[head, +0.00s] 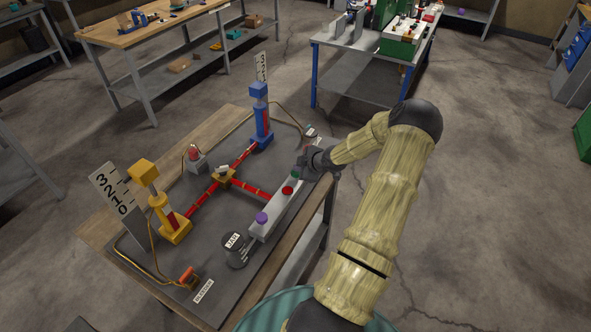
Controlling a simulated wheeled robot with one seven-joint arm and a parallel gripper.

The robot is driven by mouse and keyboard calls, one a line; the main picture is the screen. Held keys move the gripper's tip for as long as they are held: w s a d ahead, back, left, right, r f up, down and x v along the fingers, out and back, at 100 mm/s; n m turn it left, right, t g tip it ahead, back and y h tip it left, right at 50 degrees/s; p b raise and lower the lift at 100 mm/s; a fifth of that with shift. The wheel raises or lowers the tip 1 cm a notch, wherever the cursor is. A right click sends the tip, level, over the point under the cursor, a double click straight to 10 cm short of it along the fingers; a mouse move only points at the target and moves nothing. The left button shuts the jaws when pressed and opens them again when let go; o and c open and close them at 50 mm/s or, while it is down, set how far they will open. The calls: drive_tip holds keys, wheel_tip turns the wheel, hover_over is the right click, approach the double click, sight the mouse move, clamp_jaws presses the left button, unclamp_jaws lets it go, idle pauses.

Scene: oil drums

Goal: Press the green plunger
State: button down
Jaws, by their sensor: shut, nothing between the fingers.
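The green plunger (295,174) is a small round cap on a long pale bar along the near-right side of the dark board. It is small and partly covered by my gripper. My gripper (299,168) is shut and empty, with its dark tip right at the green plunger. I cannot tell from this view whether it touches the plunger or hovers just above it. A red plunger (288,189) and a purple plunger (262,217) stand lower along the same bar.
Other benches stand behind. The floor to the right is clear.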

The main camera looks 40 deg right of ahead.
drive_tip(key=shift+d+r+p, duration=0.1)
drive_tip(key=shift+r+p, duration=0.65)
drive_tip(key=shift+r, duration=0.5)
drive_tip(key=shift+w, duration=0.1)
idle(1.3)
